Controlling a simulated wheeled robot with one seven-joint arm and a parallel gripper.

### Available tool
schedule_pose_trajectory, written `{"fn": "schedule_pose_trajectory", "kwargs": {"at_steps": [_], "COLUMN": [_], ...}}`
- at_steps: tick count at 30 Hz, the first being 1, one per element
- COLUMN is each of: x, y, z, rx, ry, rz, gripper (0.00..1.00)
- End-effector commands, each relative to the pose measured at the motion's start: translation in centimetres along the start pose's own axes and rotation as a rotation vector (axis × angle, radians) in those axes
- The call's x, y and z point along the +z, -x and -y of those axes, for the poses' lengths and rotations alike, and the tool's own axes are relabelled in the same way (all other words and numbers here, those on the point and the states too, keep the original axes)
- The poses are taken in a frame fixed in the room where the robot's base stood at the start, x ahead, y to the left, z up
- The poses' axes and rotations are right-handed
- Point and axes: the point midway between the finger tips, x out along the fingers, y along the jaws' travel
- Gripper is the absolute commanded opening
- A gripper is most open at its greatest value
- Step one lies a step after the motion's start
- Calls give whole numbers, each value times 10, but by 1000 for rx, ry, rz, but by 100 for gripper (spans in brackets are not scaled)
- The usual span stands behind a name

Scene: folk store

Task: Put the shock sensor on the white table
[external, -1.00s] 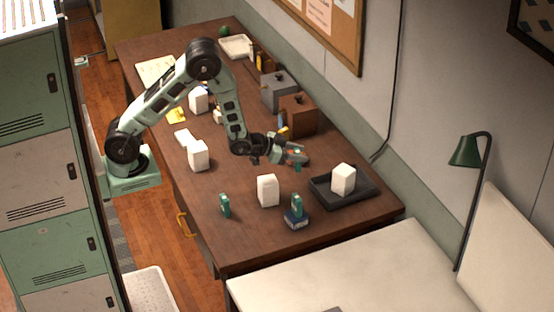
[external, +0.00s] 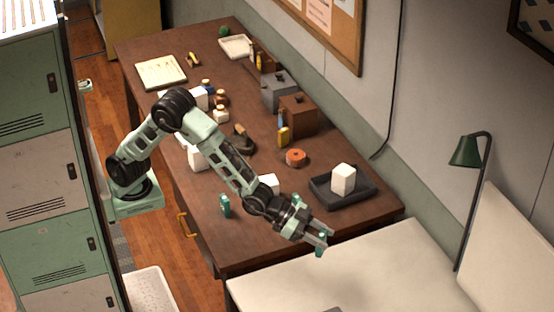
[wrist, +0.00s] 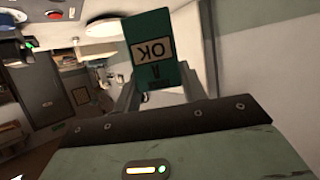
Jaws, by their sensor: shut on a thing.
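My gripper (external: 323,238) is shut on a small teal box, which I take to be the shock sensor (external: 321,247). In the wrist view the shock sensor (wrist: 155,28) stands between my fingers and shows a pale label reading "OK" upside down. In that view my gripper is over the near right end of the brown desk, by the white table's far edge. The sensor looks held up in the air; its exact height I cannot tell.
The brown desk (external: 235,240) carries another teal box (external: 225,205), a black tray (external: 322,192) with a white block (external: 343,178), and an orange roll (external: 295,158). A green lamp (external: 466,150) stands at the right. The visible white table top is mostly clear.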

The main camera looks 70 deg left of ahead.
Motion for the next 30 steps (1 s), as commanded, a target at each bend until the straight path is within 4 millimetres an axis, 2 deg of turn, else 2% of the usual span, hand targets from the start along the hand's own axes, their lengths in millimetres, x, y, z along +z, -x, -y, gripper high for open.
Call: {"fn": "schedule_pose_trajectory", "kwargs": {"at_steps": [3, 11, 18, 23, 30], "x": [20, 50, 89, 102, 132], "y": [-8, -21, -36, -42, -55], "z": [1, 1, 1, 2, 2], "rx": [-2, -2, -2, -3, -3], "ry": [-1, -1, -1, 0, 0], "rz": [4, 3, 4, 1, 2], "gripper": [18, 18, 18, 18, 18]}}
